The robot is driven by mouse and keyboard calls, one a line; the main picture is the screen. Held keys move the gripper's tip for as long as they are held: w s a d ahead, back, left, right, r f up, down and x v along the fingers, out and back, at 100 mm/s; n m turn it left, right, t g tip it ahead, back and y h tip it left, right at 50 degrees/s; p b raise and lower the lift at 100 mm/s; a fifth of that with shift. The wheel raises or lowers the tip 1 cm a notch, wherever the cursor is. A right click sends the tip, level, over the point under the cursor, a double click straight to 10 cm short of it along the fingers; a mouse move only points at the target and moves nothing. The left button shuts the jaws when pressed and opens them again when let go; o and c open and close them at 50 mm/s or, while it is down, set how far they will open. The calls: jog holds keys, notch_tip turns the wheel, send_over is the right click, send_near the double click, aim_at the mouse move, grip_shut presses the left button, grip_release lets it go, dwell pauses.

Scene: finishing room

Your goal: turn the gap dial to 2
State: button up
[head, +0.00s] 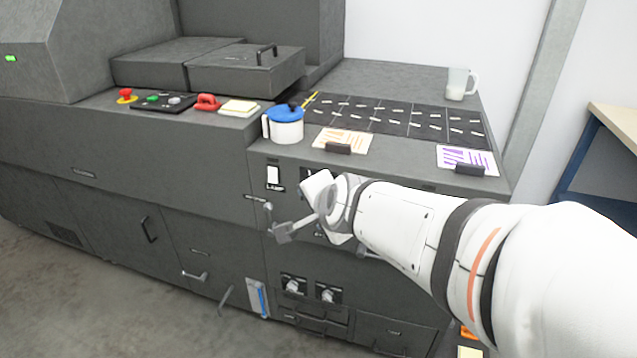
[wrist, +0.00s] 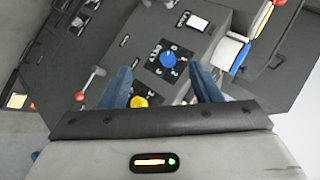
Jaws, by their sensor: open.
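In the wrist view a round blue dial (wrist: 168,60) sits on a dark square plate with white marks around it. A yellow knob (wrist: 140,102) lies nearer, partly hidden by my gripper. I cannot read the labels, so I cannot tell which one is the gap dial or where it points. My gripper (wrist: 163,86) is open and empty; its two fingers stand apart, with the blue dial beyond and between them. In the head view my gripper (head: 279,222) is in front of the cabinet's upper panel, and my arm hides part of that panel.
A lamp switch (head: 273,176) is left of my wrist. Two grey knobs (head: 292,286) (head: 328,295) sit lower on the cabinet. A red-tipped lever (wrist: 98,72) stands left of the fingers. A blue-lidded jug (head: 286,127) and a glass mug (head: 459,84) stand on top.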

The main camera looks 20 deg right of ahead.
jog(key=w+d+f+m+t+h+b, duration=0.25)
jog(key=d+f+m+h+b, duration=0.35)
jog(key=m+b, duration=0.55)
jog(key=w+d+f+m+t+h+b, duration=0.2)
jog(key=w+d+f+m+h+b, duration=0.4)
jog(key=m, duration=0.8)
jog(key=w+d+y+b, duration=0.1)
jog(key=w+d+b, duration=0.1)
jog(key=w+d, duration=0.1)
jog(key=shift+w+d+f+b, duration=0.2)
jog(key=shift+w+d+b, duration=0.1)
jog(key=shift+d, duration=0.6)
jog(key=shift+c, duration=0.4)
jog(key=shift+n, duration=0.25)
jog(key=c, duration=0.9)
